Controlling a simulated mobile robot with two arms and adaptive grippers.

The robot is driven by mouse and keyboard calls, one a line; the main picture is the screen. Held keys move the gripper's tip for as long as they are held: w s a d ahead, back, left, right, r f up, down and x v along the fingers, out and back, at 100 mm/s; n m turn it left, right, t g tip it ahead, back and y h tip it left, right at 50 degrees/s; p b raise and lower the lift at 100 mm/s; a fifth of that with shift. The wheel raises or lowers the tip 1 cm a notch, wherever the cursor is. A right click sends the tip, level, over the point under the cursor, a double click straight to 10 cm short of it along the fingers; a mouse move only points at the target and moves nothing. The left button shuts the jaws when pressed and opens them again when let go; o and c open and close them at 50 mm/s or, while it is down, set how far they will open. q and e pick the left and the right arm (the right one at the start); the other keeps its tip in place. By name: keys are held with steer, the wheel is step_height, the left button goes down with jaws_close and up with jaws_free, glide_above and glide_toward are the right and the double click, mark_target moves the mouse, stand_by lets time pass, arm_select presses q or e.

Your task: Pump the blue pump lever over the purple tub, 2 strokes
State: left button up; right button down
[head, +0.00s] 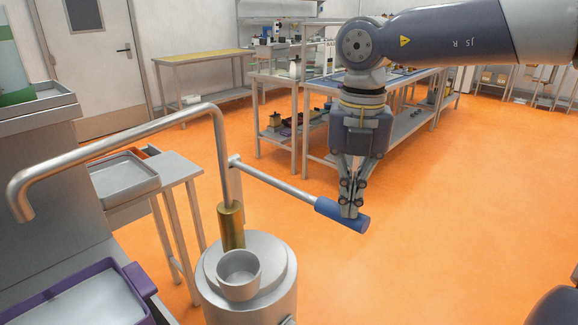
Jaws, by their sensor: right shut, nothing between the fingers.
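The pump lever is a grey rod with a blue grip (342,215) at its right end. The purple tub (137,279) is at the bottom left, partly cut off by the frame, with a pale inside. My left gripper is not in view.
A curved grey spout (110,143) reaches left from the pump and bends down. The round pump body (280,285) carries a small cup (239,275). A grey tray (125,180) is on a stand at left. Workbenches (410,125) stand behind my right gripper. Orange floor at right is clear.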

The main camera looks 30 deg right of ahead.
step_height(320, 180, up, 5)
steer(key=p, duration=0.3)
steer(key=shift+f, duration=0.1)
steer(key=shift+r+p, duration=0.3)
steer(key=shift+r, duration=0.1)
steer(key=shift+r, duration=0.1)
step_height(320, 180, up, 5)
steer(key=p, duration=0.3)
steer(key=shift+p, duration=0.35)
stand_by(0.4)
